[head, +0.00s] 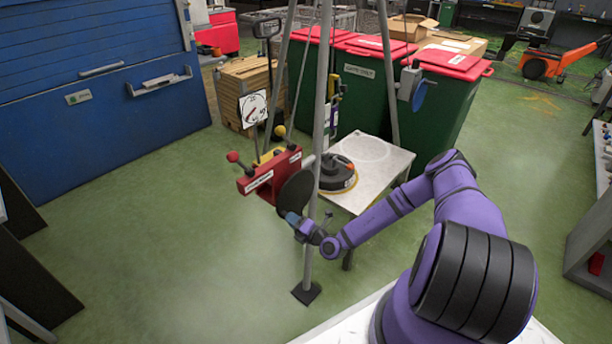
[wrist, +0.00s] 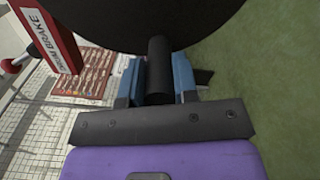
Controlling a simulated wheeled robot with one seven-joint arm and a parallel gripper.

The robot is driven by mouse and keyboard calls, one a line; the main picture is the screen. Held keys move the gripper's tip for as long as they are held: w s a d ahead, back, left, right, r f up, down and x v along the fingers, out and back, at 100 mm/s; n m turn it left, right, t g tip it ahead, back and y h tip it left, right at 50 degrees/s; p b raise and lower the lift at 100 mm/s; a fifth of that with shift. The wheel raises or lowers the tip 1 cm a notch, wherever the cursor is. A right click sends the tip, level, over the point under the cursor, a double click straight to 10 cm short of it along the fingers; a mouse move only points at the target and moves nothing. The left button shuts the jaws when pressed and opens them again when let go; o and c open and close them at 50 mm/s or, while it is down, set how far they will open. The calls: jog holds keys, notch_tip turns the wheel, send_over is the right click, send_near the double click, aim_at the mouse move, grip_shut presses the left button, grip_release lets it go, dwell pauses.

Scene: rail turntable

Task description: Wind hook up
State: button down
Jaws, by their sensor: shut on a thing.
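A dark round crank wheel (head: 296,192) is mounted on the front leg of a metal tripod (head: 319,120). My gripper (head: 297,222) is at its lower edge. In the wrist view my gripper (wrist: 158,82) has its blue fingers on both sides of a black cylindrical handle (wrist: 158,64), shut on it. The wheel (wrist: 150,18) fills the top of that view. A black round weight (head: 337,173) with an orange ring sits on a pale table (head: 375,160).
A red box (head: 268,174) with levers is beside the wheel, labelled as a brake in the wrist view (wrist: 52,36). A white dial (head: 254,109) stands behind it. Green bins (head: 360,85) with red lids close off the back. The green floor at left (head: 170,230) is clear.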

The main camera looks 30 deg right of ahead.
jog(key=shift+a+r+m, duration=0.2)
jog(key=shift+r+m, duration=0.75)
jog(key=shift+m, duration=0.15)
jog(key=shift+r+m, duration=1.4)
jog(key=shift+m, duration=0.4)
jog(key=shift+d, duration=0.1)
jog(key=c, duration=0.7)
grip_release()
jog(key=shift+f, duration=0.1)
jog(key=shift+s, duration=0.1)
jog(key=shift+v, duration=4)
